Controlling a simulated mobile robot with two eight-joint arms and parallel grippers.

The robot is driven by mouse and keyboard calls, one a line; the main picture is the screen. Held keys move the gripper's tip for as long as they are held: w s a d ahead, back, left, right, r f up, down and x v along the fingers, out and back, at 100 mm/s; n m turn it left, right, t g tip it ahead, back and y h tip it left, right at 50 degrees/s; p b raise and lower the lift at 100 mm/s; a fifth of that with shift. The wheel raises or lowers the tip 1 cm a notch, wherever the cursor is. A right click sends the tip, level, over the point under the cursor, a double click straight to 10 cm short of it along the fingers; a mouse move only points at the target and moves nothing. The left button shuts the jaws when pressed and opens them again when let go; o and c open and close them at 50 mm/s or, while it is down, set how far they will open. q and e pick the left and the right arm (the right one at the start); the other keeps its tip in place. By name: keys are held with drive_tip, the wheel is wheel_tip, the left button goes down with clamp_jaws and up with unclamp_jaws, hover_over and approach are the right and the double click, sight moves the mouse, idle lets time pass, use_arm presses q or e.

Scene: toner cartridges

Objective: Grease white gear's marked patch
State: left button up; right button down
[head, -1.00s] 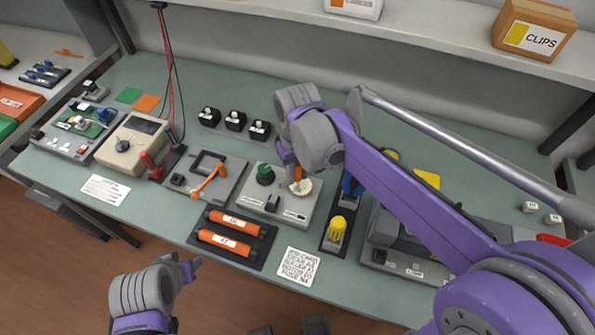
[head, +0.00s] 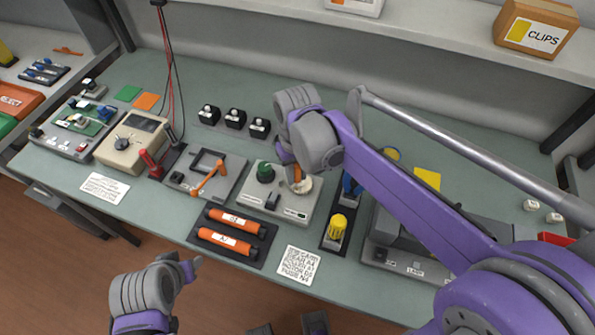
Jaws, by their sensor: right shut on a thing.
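The white gear (head: 304,186) sits on the right part of a grey gear unit (head: 285,204), beside a green knob. My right gripper (head: 295,172) is above the gear, shut on a thin orange tool (head: 297,174). The tool points down and its tip is at the gear's near-left side; I cannot tell whether it touches. The marked patch is too small or hidden to make out. My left gripper (head: 192,266) is low at the front, away from the bench things; its fingers are too unclear to judge.
Two orange toner cartridges (head: 230,236) lie on a dark tray left of a printed card (head: 297,264). A yellow-capped container (head: 338,224) stands right of the gear unit. A crank unit (head: 202,178) and a meter (head: 132,142) stand to the left. Several black blocks (head: 234,120) sit behind.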

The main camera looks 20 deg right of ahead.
drive_tip(key=shift+w+d, duration=0.1)
drive_tip(key=shift+w+d, duration=0.15)
drive_tip(key=shift+d, duration=0.05)
drive_tip(key=shift+a, duration=0.15)
